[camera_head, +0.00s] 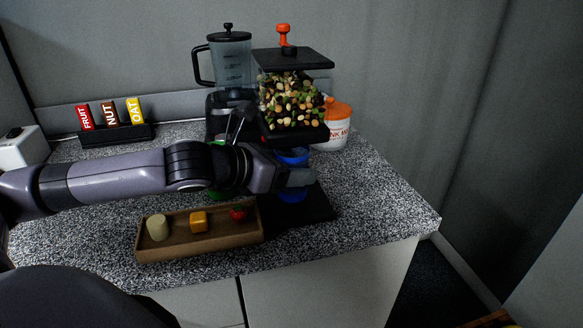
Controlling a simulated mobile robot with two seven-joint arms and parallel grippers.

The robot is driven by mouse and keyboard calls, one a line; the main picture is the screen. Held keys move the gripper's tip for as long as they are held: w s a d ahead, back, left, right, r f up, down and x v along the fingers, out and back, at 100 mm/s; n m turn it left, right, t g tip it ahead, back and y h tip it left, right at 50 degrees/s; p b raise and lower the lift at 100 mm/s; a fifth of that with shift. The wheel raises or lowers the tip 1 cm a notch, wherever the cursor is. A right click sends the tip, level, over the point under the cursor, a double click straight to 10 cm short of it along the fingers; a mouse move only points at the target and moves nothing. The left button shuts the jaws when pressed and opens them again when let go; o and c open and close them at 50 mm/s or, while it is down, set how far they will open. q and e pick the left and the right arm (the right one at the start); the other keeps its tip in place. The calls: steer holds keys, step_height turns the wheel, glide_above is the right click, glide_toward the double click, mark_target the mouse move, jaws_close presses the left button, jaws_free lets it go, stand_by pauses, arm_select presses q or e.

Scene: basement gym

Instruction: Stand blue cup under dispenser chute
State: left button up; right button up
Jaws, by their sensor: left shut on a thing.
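The blue cup (293,194) is upright below the food-filled dispenser (290,102), over its black base (315,208). My left arm comes in from the left, and my left gripper (298,177) is shut on the cup at its middle. The gripper covers the cup's middle; blue shows above and below it. The chute is hidden under the dispenser's black lower part, and I cannot tell whether the cup touches the base. My right gripper is not in view.
A wooden tray (190,250) with a pale cylinder, an orange cube and a strawberry lies in front. A blender (230,62) and a white jar with an orange lid (336,125) stand behind. A bar rack (115,136) is back left. The counter's right side is clear.

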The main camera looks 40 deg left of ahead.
arm_select(q)
steer(key=shift+f, duration=0.15)
steer(key=o, duration=1)
steer(key=shift+o, duration=0.6)
